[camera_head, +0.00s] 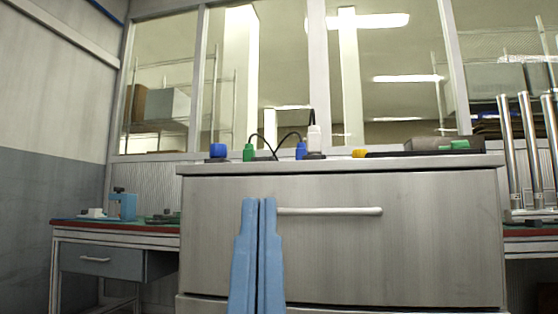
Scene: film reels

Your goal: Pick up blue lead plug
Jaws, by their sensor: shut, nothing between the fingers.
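A small blue plug (300,151) stands on top of the grey metal cabinet (340,178), near the middle. A dark lead loops from near it toward a green plug (248,153) on its left. My gripper (259,202) has long light-blue fingers pointing up in front of the cabinet's drawer face. The fingers are together and empty. Their tips show below the cabinet top, below and left of the blue plug, and apart from it in the picture. The exact distance in depth cannot be told.
A larger blue piece (218,151) on a dark base sits left of the green plug. A white piece (314,140) stands close beside the blue plug. A yellow piece (359,153) and dark flat case (442,144) lie right. A drawer handle (330,211) is beside my fingers.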

